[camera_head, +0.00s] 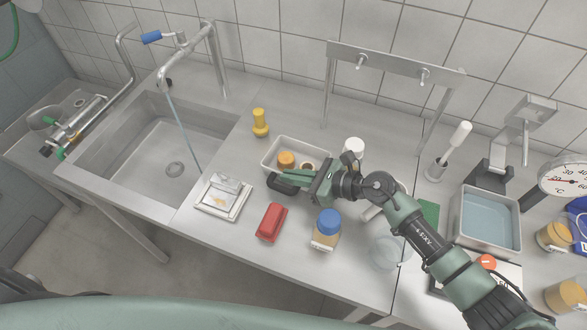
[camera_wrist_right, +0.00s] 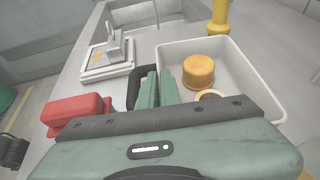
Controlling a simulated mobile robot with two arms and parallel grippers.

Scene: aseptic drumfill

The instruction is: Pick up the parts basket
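The parts basket is a pale, shallow, open tray (camera_head: 318,147) on the steel counter, with an orange round part (camera_head: 286,159) and a ring-shaped part (camera_head: 307,166) inside. It fills the right of the wrist view (camera_wrist_right: 262,62). A black looped handle (camera_head: 281,187) sticks out at its near left end. My right gripper (camera_head: 290,176) is at this handle. In the wrist view its green fingers (camera_wrist_right: 158,88) are close together, with the handle running in between them; the exact contact is partly hidden. My left gripper is not in view.
A red box (camera_head: 271,222), a blue-capped jar (camera_head: 327,228) and a small scale (camera_head: 222,196) stand near the basket. A yellow bottle (camera_head: 260,122) is behind it. A sink (camera_head: 170,150) lies left; a water-filled tub (camera_head: 488,220) stands right.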

